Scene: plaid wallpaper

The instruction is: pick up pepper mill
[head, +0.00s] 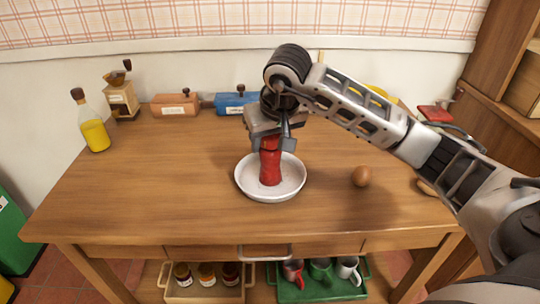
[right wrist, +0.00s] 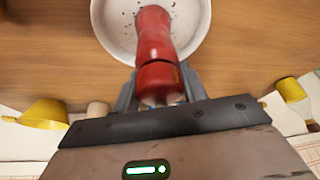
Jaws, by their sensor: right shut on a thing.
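The red pepper mill (head: 270,165) stands upright in or just over a white dish (head: 290,193) at the middle of the wooden table. My right gripper (head: 270,143) comes down from above and is shut on the upper part of the mill. In the right wrist view the mill (right wrist: 155,40) sits between the fingers (right wrist: 157,92), and small dark specks show in the dish (right wrist: 115,32). Whether the mill's base touches the dish, I cannot tell. My left gripper is not in view.
An oil bottle (head: 92,122), a coffee grinder (head: 121,97), an orange box (head: 175,105) and a blue box (head: 233,102) line the back. The table (head: 150,190) is clear at front left.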

